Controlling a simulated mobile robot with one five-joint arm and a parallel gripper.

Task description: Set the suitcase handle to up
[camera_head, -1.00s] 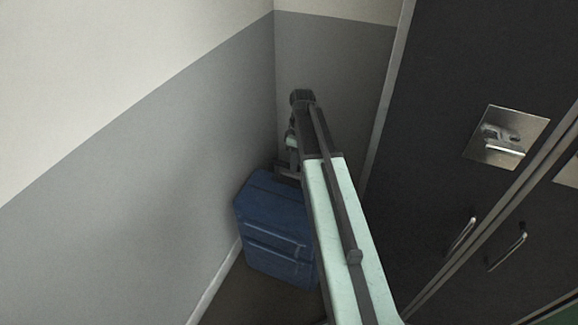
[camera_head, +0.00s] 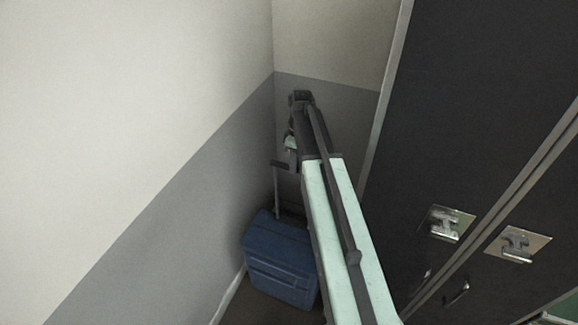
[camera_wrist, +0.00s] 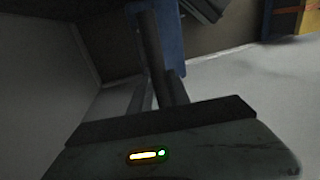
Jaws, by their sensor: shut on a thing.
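The blue suitcase (camera_head: 280,262) stands on the floor in the corner, in the head view. Its thin handle post (camera_head: 277,195) rises well above its top to a dark grip (camera_head: 281,164). My gripper (camera_head: 290,160) is at that grip, shut on the handle, high above the suitcase body. My arm hides the suitcase's right side and part of the handle. In the wrist view, a blue part of the suitcase (camera_wrist: 171,38) shows beyond my gripper, but the picture is dark and the grasp is unclear there.
A two-tone wall (camera_head: 150,240) runs close along the left and meets the back wall behind the suitcase. A dark cabinet (camera_head: 470,110) with metal latches stands close on the right. Free room in the corner is narrow.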

